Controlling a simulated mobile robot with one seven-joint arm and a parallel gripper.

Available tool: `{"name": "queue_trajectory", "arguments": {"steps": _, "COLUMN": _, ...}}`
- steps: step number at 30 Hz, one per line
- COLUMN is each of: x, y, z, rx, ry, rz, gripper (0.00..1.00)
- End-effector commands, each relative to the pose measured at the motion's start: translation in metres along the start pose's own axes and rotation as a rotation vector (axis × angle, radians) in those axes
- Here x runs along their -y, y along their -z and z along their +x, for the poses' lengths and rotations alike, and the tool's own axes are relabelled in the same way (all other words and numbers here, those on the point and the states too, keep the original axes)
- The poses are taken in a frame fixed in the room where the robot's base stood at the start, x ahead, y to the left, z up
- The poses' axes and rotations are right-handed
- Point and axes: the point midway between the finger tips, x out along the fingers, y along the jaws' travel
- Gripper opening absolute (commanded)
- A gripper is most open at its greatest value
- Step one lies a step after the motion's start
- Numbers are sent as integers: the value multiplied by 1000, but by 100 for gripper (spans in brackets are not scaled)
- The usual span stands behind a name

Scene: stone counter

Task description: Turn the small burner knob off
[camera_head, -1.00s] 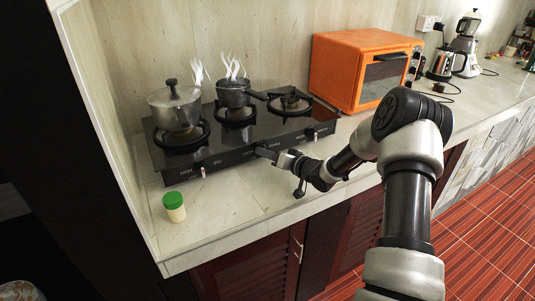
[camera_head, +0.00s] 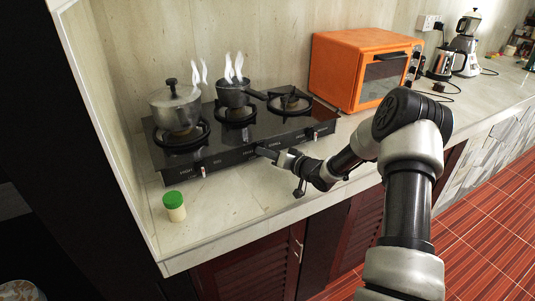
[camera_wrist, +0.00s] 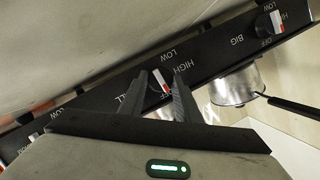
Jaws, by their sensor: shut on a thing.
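The black gas stove (camera_head: 235,157) stands on the counter with its knobs along the front panel. My gripper (camera_head: 264,151) is at the middle of that panel and covers the middle knob in the head view. In the wrist view, the small burner knob (camera_wrist: 161,84), black with a red and white marker, sits between the two fingers of my gripper (camera_wrist: 160,92). The fingers are shut on its sides. The printed words HIGH and LOW show beside it, with the partly hidden end of another word on the other side.
A silver pot (camera_head: 175,107) and a darker pot (camera_head: 233,93) stand on the left and middle burners, with steam above. The right burner (camera_head: 290,102) is bare. A green-lidded jar (camera_head: 174,206) stands on the counter at the front left. An orange oven (camera_head: 348,68) is at the right.

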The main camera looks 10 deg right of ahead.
Motion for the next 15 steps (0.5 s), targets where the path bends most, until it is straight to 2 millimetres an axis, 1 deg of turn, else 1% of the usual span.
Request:
{"name": "queue_trajectory", "arguments": {"steps": 4, "x": 1, "y": 0, "z": 0, "rx": 0, "ry": 1, "rz": -1, "gripper": 8}}
{"name": "queue_trajectory", "arguments": {"steps": 5, "x": 1, "y": 0, "z": 0, "rx": 0, "ry": 1, "rz": -1, "gripper": 32}}
{"name": "queue_trajectory", "arguments": {"steps": 6, "x": 1, "y": 0, "z": 0, "rx": 0, "ry": 1, "rz": -1, "gripper": 38}}
{"name": "queue_trajectory", "arguments": {"steps": 15, "x": 0, "y": 0, "z": -1, "rx": 0, "ry": 0, "rz": -1, "gripper": 38}}
